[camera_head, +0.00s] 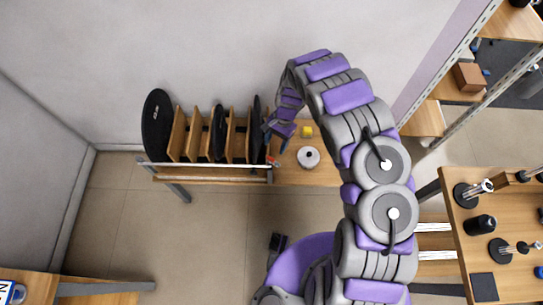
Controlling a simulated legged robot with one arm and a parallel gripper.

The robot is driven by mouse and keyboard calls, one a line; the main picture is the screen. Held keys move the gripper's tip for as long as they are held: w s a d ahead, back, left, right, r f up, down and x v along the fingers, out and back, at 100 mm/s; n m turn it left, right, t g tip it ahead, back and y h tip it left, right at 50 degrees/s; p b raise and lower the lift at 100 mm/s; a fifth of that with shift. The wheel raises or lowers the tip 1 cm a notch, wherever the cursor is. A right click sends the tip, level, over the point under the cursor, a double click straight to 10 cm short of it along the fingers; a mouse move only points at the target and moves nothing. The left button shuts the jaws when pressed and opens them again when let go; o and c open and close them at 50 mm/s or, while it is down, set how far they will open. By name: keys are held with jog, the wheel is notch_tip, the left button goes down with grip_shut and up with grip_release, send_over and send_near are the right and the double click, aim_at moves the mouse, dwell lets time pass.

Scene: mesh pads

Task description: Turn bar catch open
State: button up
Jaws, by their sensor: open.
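A metal bar (205,165) runs along the front of a wooden rack that holds black round pads. A small red catch piece (271,161) sits at the bar's right end. The bar lies across the rack front, and the catch is too small to tell its exact position. My gripper (275,138) points down just above and behind the catch, by the rightmost black pad. It is open, with nothing seen between its fingers. It looks apart from the catch, but the gap is hard to judge.
Upright black pads (157,124) stand between wooden dividers (178,135). A table (510,215) with black-based items stands at the right. The floor in front is clear.

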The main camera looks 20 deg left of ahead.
aim_at(271, 158)
jog(key=b+x, duration=0.1)
jog(key=x, duration=0.5)
jog(key=shift+s+f, duration=0.15)
jog(key=shift+f, duration=0.15)
jog(key=shift+c, duration=0.3)
jog(key=c, duration=1)
jog(key=shift+a, duration=0.1)
jog(key=shift+a+r+n+h+p, duration=0.15)
jog(key=shift+n+h+p, duration=0.25)
jog(key=shift+n, duration=0.6)
jog(key=shift+w+n+h+p, duration=0.2)
jog(key=shift+n+h+p, duration=0.7)
jog(key=shift+n, duration=1.3)
